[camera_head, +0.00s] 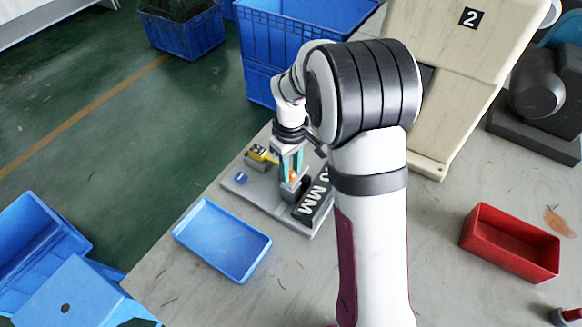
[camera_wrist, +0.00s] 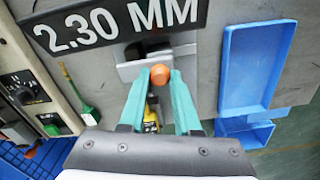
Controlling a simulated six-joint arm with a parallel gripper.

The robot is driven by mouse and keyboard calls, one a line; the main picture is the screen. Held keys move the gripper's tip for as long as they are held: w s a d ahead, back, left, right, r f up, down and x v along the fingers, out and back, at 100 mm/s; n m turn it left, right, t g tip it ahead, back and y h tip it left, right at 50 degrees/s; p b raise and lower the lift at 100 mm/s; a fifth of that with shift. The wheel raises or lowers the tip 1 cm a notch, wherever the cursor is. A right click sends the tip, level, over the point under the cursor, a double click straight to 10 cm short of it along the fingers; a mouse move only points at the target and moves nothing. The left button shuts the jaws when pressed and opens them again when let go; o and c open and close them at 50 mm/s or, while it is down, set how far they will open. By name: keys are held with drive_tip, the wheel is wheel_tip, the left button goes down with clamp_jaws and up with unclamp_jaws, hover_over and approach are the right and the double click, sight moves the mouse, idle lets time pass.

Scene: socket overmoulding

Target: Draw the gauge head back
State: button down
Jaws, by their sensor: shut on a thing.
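The gauge stands on a grey base plate (camera_head: 238,187) on the table, beside a dark sign reading "2.30 MM" (camera_wrist: 115,24). An orange round knob (camera_wrist: 160,73) sits next to a grey metal block (camera_wrist: 130,70); I take the knob to be the gauge head's handle. My gripper (camera_wrist: 161,78) has its two teal fingertips on either side of the knob, shut on it. In the head view the teal fingers (camera_head: 291,163) point down at the gauge, with a bit of orange between them. A yellow part (camera_head: 261,153) lies behind the fingers. The measuring contact is hidden.
A shallow blue tray (camera_head: 222,240) lies in front of the base plate. A red bin (camera_head: 508,245) stands at the right. A cream machine marked 2 (camera_head: 455,60) and large blue crates (camera_head: 262,88) stand behind. My own arm covers the middle of the head view.

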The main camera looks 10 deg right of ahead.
drive_tip(key=shift+s+a, duration=1.65)
drive_tip(key=shift+a, duration=0.1)
drive_tip(key=c, duration=0.6)
unclamp_jaws()
drive_tip(key=shift+d, duration=0.1)
wheel_tip(320, 180, up, 16)
drive_tip(key=shift+f, duration=0.1)
